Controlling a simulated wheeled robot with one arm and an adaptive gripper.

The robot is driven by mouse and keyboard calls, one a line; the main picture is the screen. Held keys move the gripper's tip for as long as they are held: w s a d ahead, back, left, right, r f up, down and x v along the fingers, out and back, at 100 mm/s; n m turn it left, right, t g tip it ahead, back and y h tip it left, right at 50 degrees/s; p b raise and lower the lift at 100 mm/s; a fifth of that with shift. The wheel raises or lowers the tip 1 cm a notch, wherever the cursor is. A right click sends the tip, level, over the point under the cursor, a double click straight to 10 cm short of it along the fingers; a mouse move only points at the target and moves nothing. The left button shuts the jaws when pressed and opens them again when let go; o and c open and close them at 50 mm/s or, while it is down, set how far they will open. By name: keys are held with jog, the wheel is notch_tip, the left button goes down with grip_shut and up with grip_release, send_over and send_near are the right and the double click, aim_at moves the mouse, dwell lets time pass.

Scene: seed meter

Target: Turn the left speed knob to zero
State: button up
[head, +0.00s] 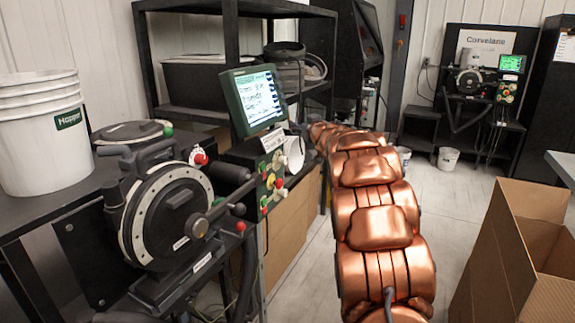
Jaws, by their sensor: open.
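The seed meter machine (170,215), with a round white-rimmed disc housing, stands on the dark bench at the left. Beside it, below the green-framed screen (255,98), is a narrow control panel (258,185) with several small red, yellow and green knobs or buttons. It is seen at a steep angle, and I cannot tell which one is the left speed knob. My copper arm reaches forward from the lower right to just right of the screen. My gripper is not visible at its far end, so its distance from the panel cannot be told.
White stacked buckets (42,135) stand on the bench at the left. A dark shelf (215,60) rises behind the screen. An open cardboard box (505,255) stands at the lower right. A second, similar machine (470,85) is at the back right.

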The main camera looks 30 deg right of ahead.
notch_tip(320, 180, down, 5)
jog(key=w+n+t+y, duration=0.1)
jog(key=n+y, duration=0.3)
jog(key=y, duration=0.2)
jog(key=n+g+y+b, duration=0.1)
jog(key=n+g+y, duration=0.2)
jog(key=y, duration=0.4)
send_near(286, 162)
jog(key=w, duration=0.2)
jog(key=shift+s+a+p+x, duration=0.1)
jog(key=shift+p+x, duration=0.1)
jog(key=shift+x, duration=1.1)
jog(key=shift+s+a+p+x, duration=0.1)
jog(key=shift+a+p+x, duration=0.1)
jog(key=shift+x, duration=1.15)
jog(key=shift+a+p+x, duration=0.1)
jog(key=shift+p+x, duration=0.1)
jog(key=shift+x, duration=1.1)
jog(key=shift+d, duration=0.1)
jog(key=shift+f, duration=0.1)
grip_shut()
